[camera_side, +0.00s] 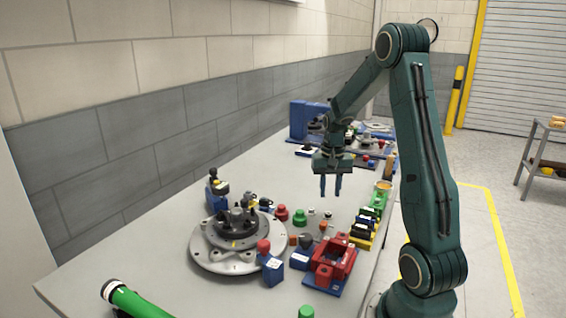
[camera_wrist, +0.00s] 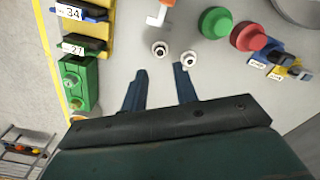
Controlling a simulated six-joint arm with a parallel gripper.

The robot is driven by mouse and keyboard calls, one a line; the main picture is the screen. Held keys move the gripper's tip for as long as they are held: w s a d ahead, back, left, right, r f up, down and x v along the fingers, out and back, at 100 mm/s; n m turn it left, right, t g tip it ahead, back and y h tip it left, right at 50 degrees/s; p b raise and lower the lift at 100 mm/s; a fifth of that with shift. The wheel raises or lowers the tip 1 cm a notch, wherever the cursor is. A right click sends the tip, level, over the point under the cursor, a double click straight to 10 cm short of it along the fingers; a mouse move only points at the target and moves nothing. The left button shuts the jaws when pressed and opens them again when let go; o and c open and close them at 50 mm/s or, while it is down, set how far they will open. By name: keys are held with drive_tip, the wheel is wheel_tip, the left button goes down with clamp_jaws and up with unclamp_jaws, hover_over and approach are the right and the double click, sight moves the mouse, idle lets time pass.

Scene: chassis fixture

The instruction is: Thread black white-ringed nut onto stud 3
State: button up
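My gripper (camera_side: 331,192) hangs above the table, open and empty, its two fingers pointing down. In the wrist view its fingers (camera_wrist: 160,70) are apart. Two small white-ringed nuts with dark centres lie beyond them: one nut (camera_wrist: 160,49) lies ahead of the gap, the other nut (camera_wrist: 188,60) is close to the right fingertip. I cannot tell whether they touch the finger. The round grey chassis fixture (camera_side: 208,252) stands on the table to the left and nearer the side camera, with a dark hub (camera_side: 238,222) on top. I cannot make out stud 3.
Green (camera_wrist: 215,23) and red (camera_wrist: 247,36) knobs lie near the nuts. A red block fixture (camera_side: 332,262) and blue block (camera_side: 271,270) stand near the round fixture. A yellow rack (camera_wrist: 97,33) with numbered parts runs along the table edge.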

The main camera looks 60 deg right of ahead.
sight(328, 213)
drive_tip(key=shift+f, duration=0.1)
drive_tip(key=shift+f, duration=3.4)
clamp_jaws()
drive_tip(key=shift+r, duration=0.1)
drive_tip(key=shift+r, duration=1.2)
